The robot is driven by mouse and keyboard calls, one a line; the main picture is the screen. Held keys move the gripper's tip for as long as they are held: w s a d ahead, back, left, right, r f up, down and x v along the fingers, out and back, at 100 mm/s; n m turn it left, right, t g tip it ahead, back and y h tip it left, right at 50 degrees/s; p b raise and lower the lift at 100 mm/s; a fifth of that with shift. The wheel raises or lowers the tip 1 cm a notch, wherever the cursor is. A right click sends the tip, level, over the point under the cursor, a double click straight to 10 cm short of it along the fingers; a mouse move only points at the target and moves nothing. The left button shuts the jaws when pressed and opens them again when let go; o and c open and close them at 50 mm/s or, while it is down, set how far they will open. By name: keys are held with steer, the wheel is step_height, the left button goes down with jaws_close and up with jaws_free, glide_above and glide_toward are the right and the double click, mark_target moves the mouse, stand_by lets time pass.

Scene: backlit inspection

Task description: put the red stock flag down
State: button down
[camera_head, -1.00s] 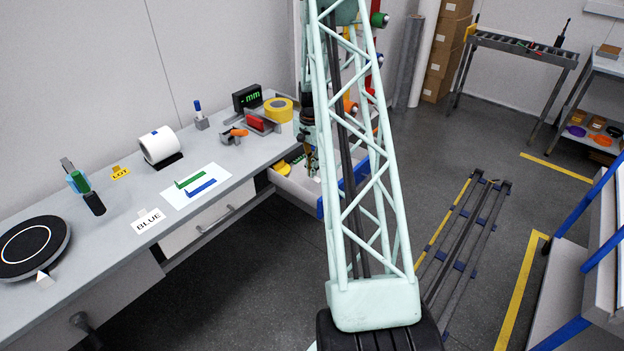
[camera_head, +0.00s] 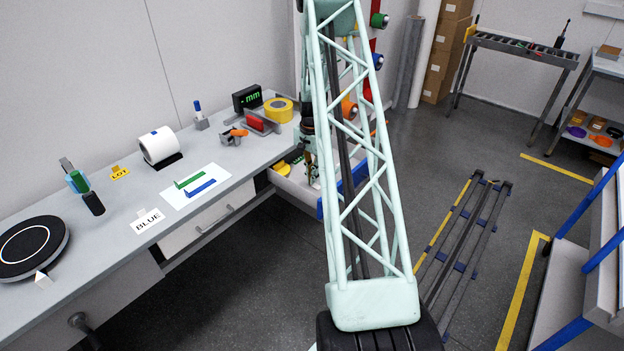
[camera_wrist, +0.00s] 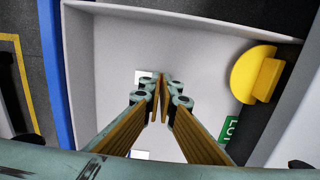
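My gripper (camera_wrist: 159,98) is over the pale drawer (camera_wrist: 205,28) in the wrist view, pointing down into it. In the head view my gripper (camera_head: 313,170) is at the open drawer, partly hidden by my lattice arm.
A yellow round piece (camera_wrist: 255,72) and a green label (camera_wrist: 230,130) lie at the drawer's right side.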

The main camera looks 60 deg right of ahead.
steer(key=shift+f, duration=0.2)
steer(key=c, duration=2.9)
jaws_free()
steer(key=shift+r, duration=0.1)
steer(key=shift+r+p, duration=1)
steer(key=shift+r, duration=5.1)
